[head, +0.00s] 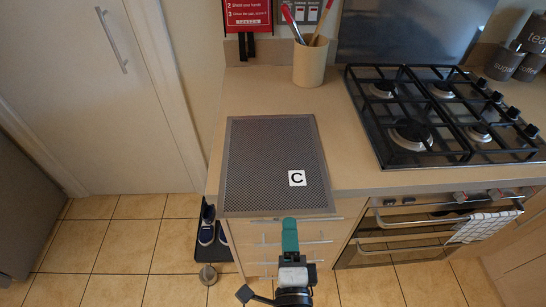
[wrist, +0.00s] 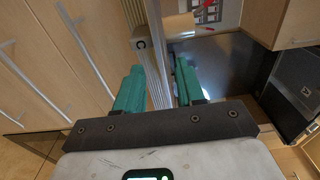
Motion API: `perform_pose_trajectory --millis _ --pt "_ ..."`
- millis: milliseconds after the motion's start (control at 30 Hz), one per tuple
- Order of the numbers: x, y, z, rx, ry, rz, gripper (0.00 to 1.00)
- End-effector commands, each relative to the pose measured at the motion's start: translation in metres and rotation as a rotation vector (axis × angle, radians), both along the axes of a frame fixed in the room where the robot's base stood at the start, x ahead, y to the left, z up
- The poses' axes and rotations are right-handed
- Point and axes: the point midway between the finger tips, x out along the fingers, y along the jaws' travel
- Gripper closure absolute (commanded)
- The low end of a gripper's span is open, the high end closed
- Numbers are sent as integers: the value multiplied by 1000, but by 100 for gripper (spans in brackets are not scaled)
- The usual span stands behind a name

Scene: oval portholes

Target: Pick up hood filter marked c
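The hood filter marked C (head: 265,150) is a flat grey mesh panel with a thin frame and a white label with a black C near its front right. It lies on the counter, and its front edge sticks out a little past the counter's front. My gripper (head: 289,224) is just at that front edge, below the label. In the wrist view the filter (wrist: 151,55) shows almost edge-on, lined up with the gap between the teal fingers of my gripper (wrist: 159,85). The fingers are apart, with a visible gap at the right finger. I cannot tell whether either touches the filter.
A utensil pot (head: 309,63) stands behind the filter. A black gas hob (head: 437,113) is close on the right, above an oven with a towel (head: 484,227). Drawers (head: 300,236) are under the filter. Shoes (head: 207,226) sit at lower left. The tiled floor in front is clear.

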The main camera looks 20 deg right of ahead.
Motion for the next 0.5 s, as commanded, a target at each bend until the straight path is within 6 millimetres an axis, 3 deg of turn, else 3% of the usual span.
perform_pose_trajectory --millis 500 --pt "51 -26 3 -5 2 -1 62"
